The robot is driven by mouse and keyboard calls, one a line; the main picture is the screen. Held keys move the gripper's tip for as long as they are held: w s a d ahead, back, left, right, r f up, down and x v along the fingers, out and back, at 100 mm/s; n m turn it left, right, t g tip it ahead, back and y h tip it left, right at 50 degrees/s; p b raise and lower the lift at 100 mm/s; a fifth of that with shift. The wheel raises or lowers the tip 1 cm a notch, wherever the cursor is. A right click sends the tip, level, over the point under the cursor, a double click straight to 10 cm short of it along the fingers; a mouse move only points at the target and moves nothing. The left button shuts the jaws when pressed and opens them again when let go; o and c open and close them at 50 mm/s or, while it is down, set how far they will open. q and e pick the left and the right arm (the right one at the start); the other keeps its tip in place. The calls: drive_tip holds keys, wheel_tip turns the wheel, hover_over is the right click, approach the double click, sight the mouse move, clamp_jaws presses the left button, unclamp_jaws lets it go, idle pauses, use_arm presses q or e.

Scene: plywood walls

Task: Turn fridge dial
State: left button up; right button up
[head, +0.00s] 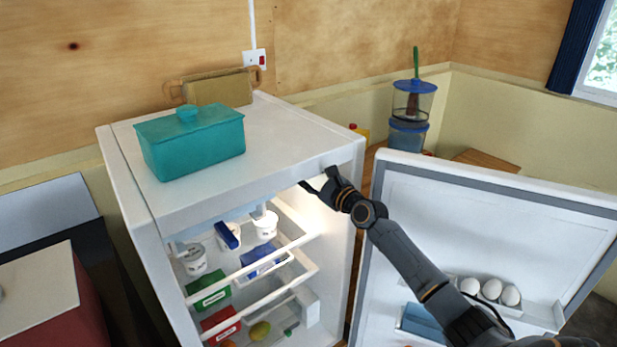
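The white fridge (290,130) stands with its door (470,225) swung open to the right. Its lit interior shows below the top edge. I cannot make out the dial; the fridge top and my arm may hide it. My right gripper (318,180) is at the upper right of the fridge opening, just under the front top edge. Its fingers look spread apart, with nothing visible between them. I cannot tell whether it touches the fridge. My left gripper is not in view.
A teal lidded box (192,142) and a wooden board (216,88) are on the fridge top. White shelves (262,262) hold tubs and cartons. Several eggs (490,290) sit in the door. A blue-lidded container (412,105) stands behind. A red cabinet (60,310) is at lower left.

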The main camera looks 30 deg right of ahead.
drive_tip(key=n+b, duration=0.5)
drive_tip(key=n, duration=1.7)
drive_tip(key=shift+r, duration=0.1)
idle(0.5)
drive_tip(key=o, duration=1.2)
drive_tip(key=shift+c, duration=0.2)
drive_tip(key=s, duration=1.2)
drive_tip(key=shift+d, duration=0.45)
